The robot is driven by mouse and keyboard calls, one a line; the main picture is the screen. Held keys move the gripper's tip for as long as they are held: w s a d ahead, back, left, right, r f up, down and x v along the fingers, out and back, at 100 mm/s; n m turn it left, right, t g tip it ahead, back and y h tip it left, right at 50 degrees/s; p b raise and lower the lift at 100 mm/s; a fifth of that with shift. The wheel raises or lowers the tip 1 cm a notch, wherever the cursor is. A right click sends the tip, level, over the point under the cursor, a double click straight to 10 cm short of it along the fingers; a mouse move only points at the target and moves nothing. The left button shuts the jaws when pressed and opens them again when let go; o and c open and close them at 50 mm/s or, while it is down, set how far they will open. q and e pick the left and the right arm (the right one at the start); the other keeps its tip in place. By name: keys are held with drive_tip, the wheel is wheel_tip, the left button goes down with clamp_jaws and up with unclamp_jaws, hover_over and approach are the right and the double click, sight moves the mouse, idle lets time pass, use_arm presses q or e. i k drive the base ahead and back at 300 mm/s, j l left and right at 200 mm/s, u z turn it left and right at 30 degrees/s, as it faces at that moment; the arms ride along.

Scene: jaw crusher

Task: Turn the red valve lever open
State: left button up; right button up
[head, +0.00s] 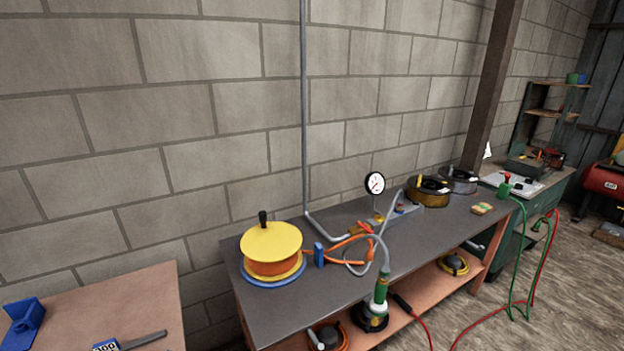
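A dark-topped workbench (325,285) runs along the block wall. A round white pressure gauge (375,184) stands up above this pipework. A small red and blue detail (400,207) shows just right of the gauge. It is too small to tell whether this is the red valve lever or how a lever is turned. Neither of my grippers shows in the head view.
A yellow and orange hose reel (271,250) stands at the bench's left. A grey hose loops to a green-handled tool (379,300) at the front edge. Dark coils (428,190) sit at the back right. Cables lie on the floor at right. The bench middle has bare room.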

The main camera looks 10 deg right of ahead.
sight(360, 224)
drive_tip(key=i+l+z, duration=0.1)
drive_tip(key=l, duration=0.25)
drive_tip(key=i+l, duration=0.25)
drive_tip(key=i+l+z, duration=0.15)
drive_tip(key=l, duration=0.3)
drive_tip(key=i+l+z, duration=0.1)
drive_tip(key=z, duration=0.55)
